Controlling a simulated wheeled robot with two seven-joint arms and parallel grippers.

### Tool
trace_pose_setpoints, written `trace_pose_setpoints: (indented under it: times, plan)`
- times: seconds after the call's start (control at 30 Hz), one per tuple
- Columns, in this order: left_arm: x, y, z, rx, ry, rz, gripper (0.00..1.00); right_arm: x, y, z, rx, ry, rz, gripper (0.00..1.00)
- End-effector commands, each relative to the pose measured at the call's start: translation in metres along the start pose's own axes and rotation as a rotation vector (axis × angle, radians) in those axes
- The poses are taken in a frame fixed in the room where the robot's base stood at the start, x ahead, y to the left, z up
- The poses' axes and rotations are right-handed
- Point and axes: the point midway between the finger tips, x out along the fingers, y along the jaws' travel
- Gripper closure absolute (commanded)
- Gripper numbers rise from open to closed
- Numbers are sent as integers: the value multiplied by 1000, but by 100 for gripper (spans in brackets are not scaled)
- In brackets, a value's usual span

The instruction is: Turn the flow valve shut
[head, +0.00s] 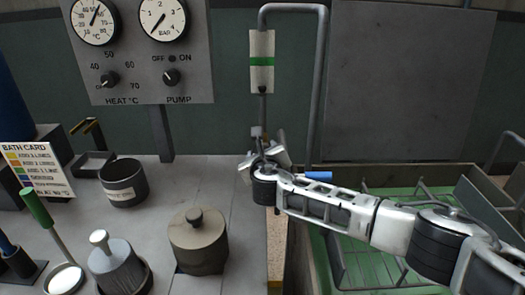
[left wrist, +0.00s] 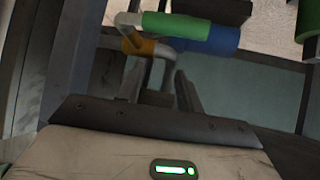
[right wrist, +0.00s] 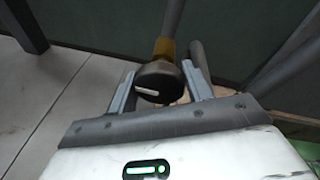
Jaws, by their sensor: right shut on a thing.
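The flow valve shows in the right wrist view as a dark round knob (right wrist: 155,80) with a white mark, on an orange-brown fitting at the foot of a grey pipe. My right gripper (right wrist: 159,72) has one finger on each side of the knob and is shut on it. In the head view my right gripper (head: 264,152) is at the foot of the thin pipe under the green-banded tube (head: 262,47), and it hides the knob.
A gauge panel (head: 145,85) stands at the back left. A black pot (head: 123,182), a lidded canister (head: 198,240) and tools stand on the bench. A green-floored tank (head: 385,270) with racks lies right, under my right arm. A blue handle (head: 318,175) sits just behind that arm.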

Motion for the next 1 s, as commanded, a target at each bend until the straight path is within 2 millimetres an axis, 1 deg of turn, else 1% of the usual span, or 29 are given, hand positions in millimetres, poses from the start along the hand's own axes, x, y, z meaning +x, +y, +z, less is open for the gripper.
trace_pose_setpoints:
  times: [0.03,0.07,0.1,0.13,0.37,0.47,0.57,0.67,0.8,1.0]
  plan:
    - [0,0,0,-1,1,0,64,-1,3,0,-1,0,5,73]
    - [0,0,0,-1,1,0,64,-1,3,0,-1,0,5,45]
    - [0,0,0,-1,1,-1,64,-1,3,0,-2,0,4,34]
    - [0,0,-1,-1,2,-1,64,-1,2,0,-2,0,4,30]
    - [0,0,-3,-1,8,-1,64,0,1,0,-3,0,2,30]
    - [0,-1,-6,-1,11,-1,64,-1,0,3,-3,-1,1,30]
    - [-1,-1,-8,0,14,-2,64,-4,-4,14,-1,-2,3,30]
    - [-2,-1,-12,1,17,-3,64,-9,-12,31,0,-4,3,30]
    - [-3,-2,-12,2,16,-4,64,-34,-17,46,-2,-3,7,30]
    - [-2,-2,-6,3,5,-6,64,-73,-28,73,-3,-5,7,30]
